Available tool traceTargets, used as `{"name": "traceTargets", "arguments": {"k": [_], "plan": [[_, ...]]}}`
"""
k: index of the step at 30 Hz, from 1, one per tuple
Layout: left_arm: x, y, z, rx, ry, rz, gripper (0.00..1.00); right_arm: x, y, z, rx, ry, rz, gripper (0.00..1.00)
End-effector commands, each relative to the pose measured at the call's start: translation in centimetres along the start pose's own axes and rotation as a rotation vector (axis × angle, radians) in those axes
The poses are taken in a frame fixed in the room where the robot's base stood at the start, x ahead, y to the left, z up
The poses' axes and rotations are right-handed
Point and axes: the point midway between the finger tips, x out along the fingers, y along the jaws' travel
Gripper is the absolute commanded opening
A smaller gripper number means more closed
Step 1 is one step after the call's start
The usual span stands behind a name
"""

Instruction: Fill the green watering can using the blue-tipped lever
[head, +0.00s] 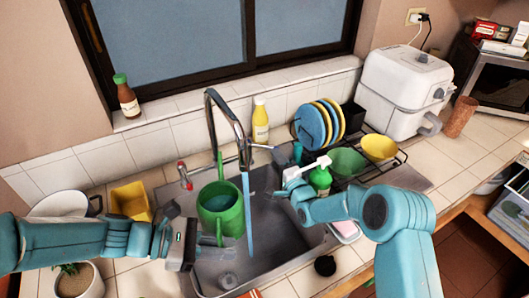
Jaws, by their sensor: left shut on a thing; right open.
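My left gripper (192,240) is shut on the can's near side, apparently at the handle. A blue water stream (248,222) falls from the faucet along the can's right edge; it appears to pass beside the can down to the sink. A thin metal lever (262,147) sticks out right of the faucet; its tip colour is unclear. My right gripper (298,177) is open and empty, right of the stream.
A red-tipped tap (184,174) stands left of the can. A green soap bottle (320,180) is close behind my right gripper. A dish rack (399,158) with plates and bowls is to the right. A yellow container (131,200) and a potted plant (78,282) are left of the sink (275,262).

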Motion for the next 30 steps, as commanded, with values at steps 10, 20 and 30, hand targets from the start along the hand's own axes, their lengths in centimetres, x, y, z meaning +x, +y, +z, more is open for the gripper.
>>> {"name": "traceTargets", "arguments": {"k": [10, 20, 30], "plan": [[0.0, 0.0, 0.1, 0.003, -0.002, 0.001, 0.00, 4.5, 0.0, 0.1, -0.002, -0.001, -0.003, 0.45], [0.0, 0.0, 0.1, 0.003, -0.002, 0.001, 0.00, 7.2, 0.0, 0.0, 0.000, -0.001, 0.000, 0.45], [0.0, 0.0, 0.1, 0.003, -0.002, 0.001, 0.00, 7.3, 0.0, 0.0, 0.000, 0.000, 0.000, 0.28]]}}
